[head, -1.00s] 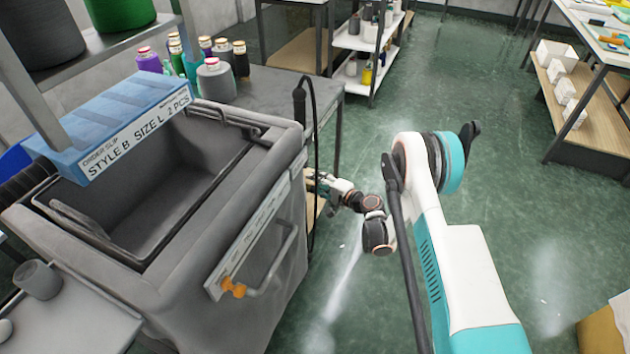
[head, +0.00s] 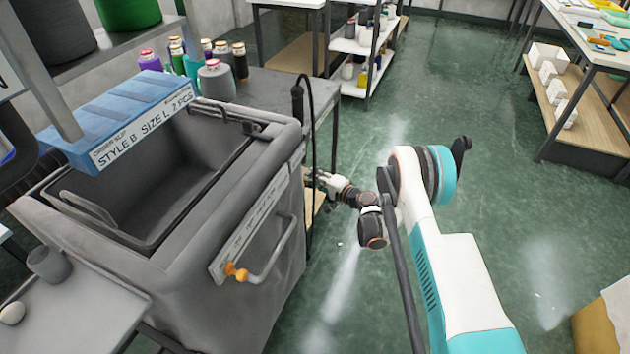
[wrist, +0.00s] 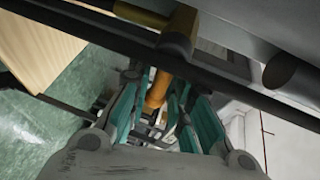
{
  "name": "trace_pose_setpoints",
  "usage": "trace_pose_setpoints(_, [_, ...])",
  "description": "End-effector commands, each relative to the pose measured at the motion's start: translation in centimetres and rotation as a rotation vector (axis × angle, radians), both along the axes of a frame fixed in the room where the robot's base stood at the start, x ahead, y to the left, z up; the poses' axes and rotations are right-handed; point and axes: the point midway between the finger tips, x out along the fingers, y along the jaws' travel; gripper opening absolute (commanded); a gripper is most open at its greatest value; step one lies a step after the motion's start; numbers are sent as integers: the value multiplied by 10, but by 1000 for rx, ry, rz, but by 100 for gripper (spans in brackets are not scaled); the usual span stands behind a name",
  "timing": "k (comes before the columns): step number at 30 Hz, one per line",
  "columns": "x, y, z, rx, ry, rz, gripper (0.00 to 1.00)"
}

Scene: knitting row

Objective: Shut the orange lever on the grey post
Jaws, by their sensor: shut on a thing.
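The orange lever (wrist: 157,90) shows in the wrist view as a short orange rod below a brass-coloured fitting (wrist: 181,28). My gripper (wrist: 156,97) has its teal fingers on either side of the lever and is shut on it. In the head view my gripper (head: 324,180) is small, beyond the right side of the grey cart, and the lever cannot be made out there. I cannot tell for sure which part is the grey post. A grey round tube (wrist: 287,72) shows at the upper right of the wrist view.
The grey cart (head: 215,225) stands close to the left of my arm, with a bar handle (head: 272,265) on its near side. A dark hose (head: 311,130) rises behind it. A dark bar (wrist: 80,38) crosses above my fingers. Green floor is open to the right.

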Motion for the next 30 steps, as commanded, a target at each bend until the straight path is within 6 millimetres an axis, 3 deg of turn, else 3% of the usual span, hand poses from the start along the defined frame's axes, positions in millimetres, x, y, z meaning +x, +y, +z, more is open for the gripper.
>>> trace_pose_setpoints(6, [0,-1,0,1,-1,-2,0])
trace_pose_setpoints(7, [0,-1,0,1,-1,-2,21])
trace_pose_setpoints(9, [0,-1,0,1,-1,-2,33])
trace_pose_setpoints(20, [-1,-3,1,0,0,-2,33])
trace_pose_setpoints(30, [-33,-37,9,0,-1,-3,33])
